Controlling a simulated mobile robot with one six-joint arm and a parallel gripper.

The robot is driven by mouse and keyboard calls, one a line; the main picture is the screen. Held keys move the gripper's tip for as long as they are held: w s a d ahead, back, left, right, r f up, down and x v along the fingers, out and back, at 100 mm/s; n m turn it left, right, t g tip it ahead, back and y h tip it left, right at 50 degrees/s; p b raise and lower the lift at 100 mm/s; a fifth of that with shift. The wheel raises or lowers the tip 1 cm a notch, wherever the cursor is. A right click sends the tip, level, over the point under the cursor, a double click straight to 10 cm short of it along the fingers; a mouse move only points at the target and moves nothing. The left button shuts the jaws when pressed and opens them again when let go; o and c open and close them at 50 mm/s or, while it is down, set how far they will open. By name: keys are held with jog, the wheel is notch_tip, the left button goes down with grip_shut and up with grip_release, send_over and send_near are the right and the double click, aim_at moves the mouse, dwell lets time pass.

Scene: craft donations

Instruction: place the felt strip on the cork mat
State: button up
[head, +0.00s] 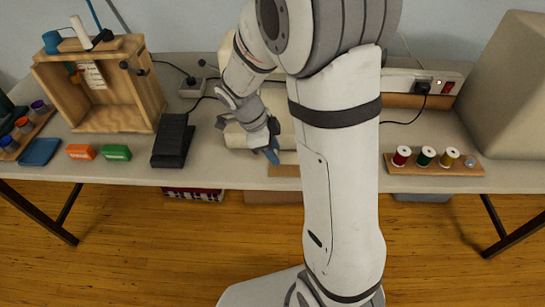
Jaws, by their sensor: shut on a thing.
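My gripper (270,143) is over the middle of the table, near its front edge, partly hidden by its own wrist. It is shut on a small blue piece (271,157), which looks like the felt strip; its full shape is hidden. A flat tan-brown patch (283,170) at the table's front edge, just below and to the right of the gripper, may be the cork mat. My arm hides most of it. I cannot tell whether the blue piece touches it.
A cream machine (236,136) stands close behind my gripper. A spool rack (434,169) is at right. Power leads cross the back.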

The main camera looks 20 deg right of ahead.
jog(key=shift+s+f, duration=0.1)
jog(key=shift+f, duration=1.5)
jog(key=shift+f+b, duration=0.2)
jog(key=shift+b, duration=0.15)
jog(key=o, duration=0.9)
jog(key=shift+r, duration=0.1)
jog(key=shift+o, duration=0.2)
jog(key=p+v, duration=0.2)
jog(key=v, duration=1)
jog(key=s+d+r+n+t+y, duration=0.1)
jog(key=s+d+r+n+y, duration=0.1)
jog(key=s+n, duration=0.5)
jog(key=s+d+r+n+t+y, duration=0.2)
jog(key=s+n, duration=0.6)
jog(key=n, duration=0.6)
jog(key=shift+n+t+b, duration=0.3)
jog(key=shift+n, duration=0.1)
